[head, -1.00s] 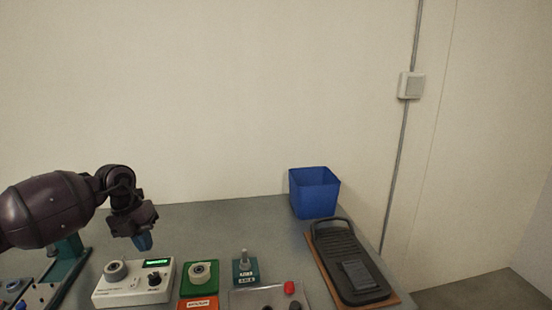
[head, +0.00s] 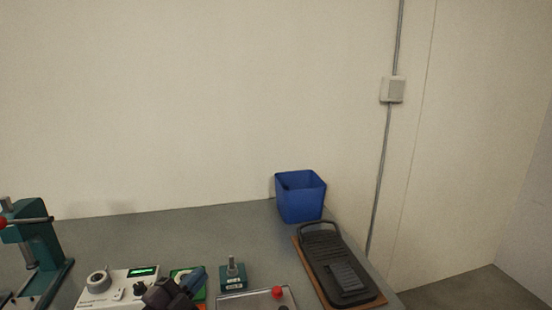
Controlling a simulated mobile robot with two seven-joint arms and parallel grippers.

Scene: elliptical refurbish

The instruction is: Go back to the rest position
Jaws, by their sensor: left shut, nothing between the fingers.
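My left gripper (head: 194,280) shows at the bottom of the head view, dark with bluish fingertips. It is shut and empty. It is in front of the green block (head: 182,272) and hides part of it, along with the right edge of the white device. I cannot tell how high it is above the table. Most of my left arm is out of the frame. My right gripper is not in view.
A white device (head: 117,285) with a green display, a teal block with a metal post (head: 233,279) and a plate with a red knob (head: 255,300) are near the gripper. A teal press (head: 35,250) stands left. A blue bin (head: 301,198) and black tray (head: 337,265) are right.

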